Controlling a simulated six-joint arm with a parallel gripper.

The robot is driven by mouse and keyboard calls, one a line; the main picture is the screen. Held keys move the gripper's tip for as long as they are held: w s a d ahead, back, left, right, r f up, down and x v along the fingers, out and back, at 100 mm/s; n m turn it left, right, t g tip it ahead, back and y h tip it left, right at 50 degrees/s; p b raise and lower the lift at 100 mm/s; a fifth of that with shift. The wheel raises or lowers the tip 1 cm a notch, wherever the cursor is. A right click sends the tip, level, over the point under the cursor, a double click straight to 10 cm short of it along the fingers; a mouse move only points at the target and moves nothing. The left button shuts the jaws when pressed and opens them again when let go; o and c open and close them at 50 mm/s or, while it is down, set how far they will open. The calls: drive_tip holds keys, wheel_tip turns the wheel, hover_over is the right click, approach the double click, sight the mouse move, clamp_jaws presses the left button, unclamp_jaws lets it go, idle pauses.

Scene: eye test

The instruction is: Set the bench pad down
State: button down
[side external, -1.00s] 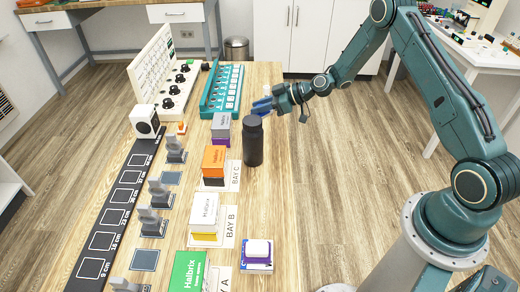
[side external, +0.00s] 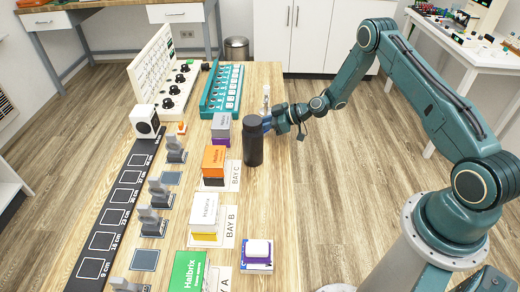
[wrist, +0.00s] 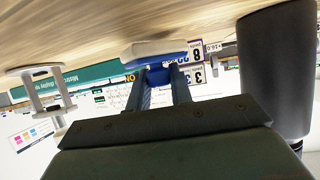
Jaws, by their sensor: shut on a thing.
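In the wrist view, which looks upside down, my gripper (wrist: 163,78) is shut on the bench pad (wrist: 155,48). The pad is a small block with a pale face towards the wooden top and blue along its edge. In the side view my gripper (side external: 270,121) is low over the bench, just behind and right of a black bottle. The bottle and the fingers hide most of the pad there. I cannot tell whether the pad touches the wood.
The black bottle (side external: 253,143) stands close beside my gripper and also fills the right of the wrist view (wrist: 277,75). A teal panel (side external: 222,88) lies behind. Boxes, including an orange one (side external: 214,160), stand left. The bench right of the bottle looks bare.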

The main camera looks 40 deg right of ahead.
drive_tip(key=shift+f, duration=0.3)
drive_tip(key=shift+f, duration=0.1)
drive_tip(key=c, duration=1.3)
unclamp_jaws()
drive_tip(key=shift+o, duration=0.2)
drive_tip(key=v, duration=1.2)
